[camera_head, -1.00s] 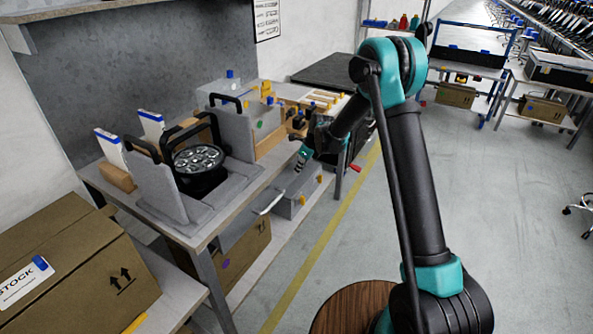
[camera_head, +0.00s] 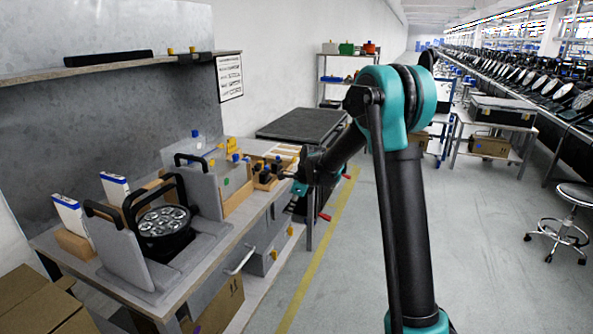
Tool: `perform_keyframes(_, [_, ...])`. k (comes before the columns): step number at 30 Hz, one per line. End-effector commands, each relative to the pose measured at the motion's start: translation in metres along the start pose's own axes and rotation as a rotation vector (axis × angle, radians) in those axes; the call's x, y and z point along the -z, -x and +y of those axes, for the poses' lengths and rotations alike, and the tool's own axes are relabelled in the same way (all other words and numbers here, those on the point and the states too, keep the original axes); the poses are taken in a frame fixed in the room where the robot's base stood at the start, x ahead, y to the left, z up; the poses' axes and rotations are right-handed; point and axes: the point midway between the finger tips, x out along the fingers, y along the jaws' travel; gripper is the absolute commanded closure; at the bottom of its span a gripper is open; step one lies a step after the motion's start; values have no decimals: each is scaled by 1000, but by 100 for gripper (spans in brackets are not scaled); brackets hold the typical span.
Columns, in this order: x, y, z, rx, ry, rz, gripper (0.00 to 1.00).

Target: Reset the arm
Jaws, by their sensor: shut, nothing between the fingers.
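My arm (camera_head: 405,215) rises at the right of the middle, teal and black, with its elbow high. It bends down and left toward the bench. My gripper (camera_head: 291,204) is at its end, small in view, near the right end of the workbench and in front of its edge. It is shut and holds nothing. Its fingertips are hard to make out at this size.
The workbench (camera_head: 192,275) carries a black par can (camera_head: 163,228) in a grey fixture, beside white-and-blue boxes (camera_head: 115,188). A dark-topped table (camera_head: 303,124) stands behind my gripper. A stool (camera_head: 562,230) is at the right. The floor between is clear.

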Motion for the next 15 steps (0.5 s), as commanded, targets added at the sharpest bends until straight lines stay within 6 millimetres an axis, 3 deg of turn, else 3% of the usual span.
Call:
perform_keyframes(6, [67, 56, 40, 60, 366, 57, 100])
perform_keyframes(15, [159, 108, 115, 93, 900, 182, 100])
